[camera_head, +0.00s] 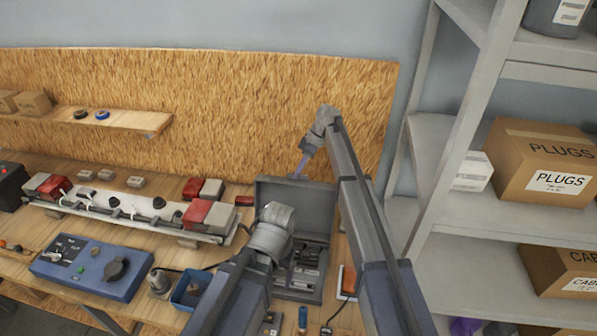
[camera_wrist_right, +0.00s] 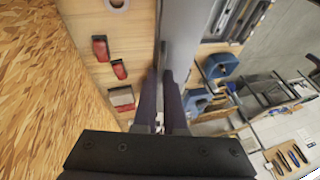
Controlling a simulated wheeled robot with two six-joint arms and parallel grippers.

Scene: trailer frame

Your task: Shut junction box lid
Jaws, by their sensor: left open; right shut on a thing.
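The grey junction box (camera_head: 299,294) sits on the workbench with its lid (camera_head: 268,190) raised about upright at the back. Several small dark parts show inside. My right gripper (camera_head: 301,168) is at the lid's top edge, coming down from above, and is shut on the lid. In the right wrist view, the two dark fingers (camera_wrist_right: 163,115) close on the lid's grey panel (camera_wrist_right: 183,45), seen nearly edge-on. My left gripper (camera_head: 277,216) is open in front of the lid, over the box's left side; its fingertips are largely hidden behind its own wrist.
A blue control unit (camera_head: 90,270) and a small blue bin (camera_head: 190,290) stand left of the box. A rail with red and grey blocks (camera_head: 130,215) lies behind them. A shelf rack with cardboard boxes (camera_head: 545,165) stands at right. A wooden back panel (camera_head: 220,110) rises behind.

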